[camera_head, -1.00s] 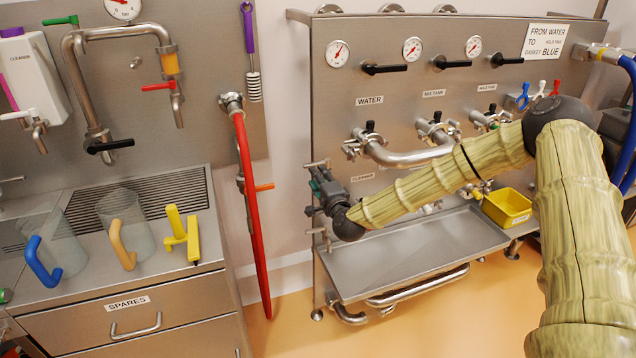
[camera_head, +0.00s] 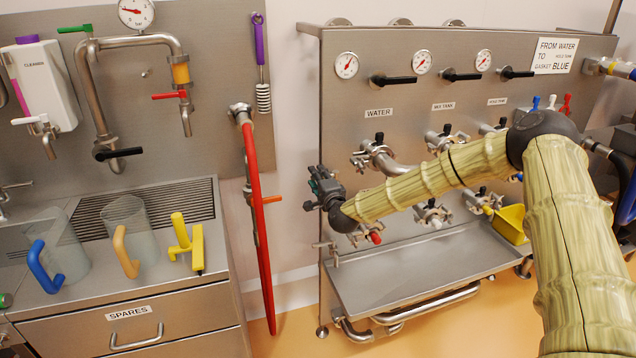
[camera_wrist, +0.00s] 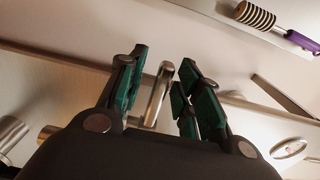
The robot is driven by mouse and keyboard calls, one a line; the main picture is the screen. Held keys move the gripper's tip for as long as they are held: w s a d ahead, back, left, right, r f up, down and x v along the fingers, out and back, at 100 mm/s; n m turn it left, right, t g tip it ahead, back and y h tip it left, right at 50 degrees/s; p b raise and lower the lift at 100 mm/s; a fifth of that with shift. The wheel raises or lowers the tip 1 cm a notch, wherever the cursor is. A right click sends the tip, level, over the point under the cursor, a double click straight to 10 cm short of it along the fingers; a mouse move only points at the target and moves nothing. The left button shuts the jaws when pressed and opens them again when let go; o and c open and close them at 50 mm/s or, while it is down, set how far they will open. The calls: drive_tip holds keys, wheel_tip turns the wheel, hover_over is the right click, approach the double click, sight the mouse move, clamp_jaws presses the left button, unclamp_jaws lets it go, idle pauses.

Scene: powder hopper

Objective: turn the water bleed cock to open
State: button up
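The steel panel (camera_head: 450,110) carries a WATER label (camera_head: 379,113) above a pipe outlet with a black knob (camera_head: 379,138). My gripper (camera_head: 313,188) is at the panel's left edge, level with the space below that outlet. In the wrist view my gripper (camera_wrist: 160,82) has its green-lined fingers apart. A short metal lever (camera_wrist: 157,97) stands between them in the picture, with gaps on both sides. It may be the water bleed cock; no label shows there. In the head view my gripper hides this spot. A small T-shaped cock (camera_head: 326,246) shows below my gripper on the panel's left edge.
A red hose (camera_head: 255,205) hangs left of my gripper. A purple-handled tool hangs above it (camera_head: 259,45) and shows in the wrist view (camera_wrist: 303,41). A steel tray (camera_head: 400,285) juts out below. A yellow bin (camera_head: 511,223) is at the right.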

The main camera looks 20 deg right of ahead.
clamp_jaws()
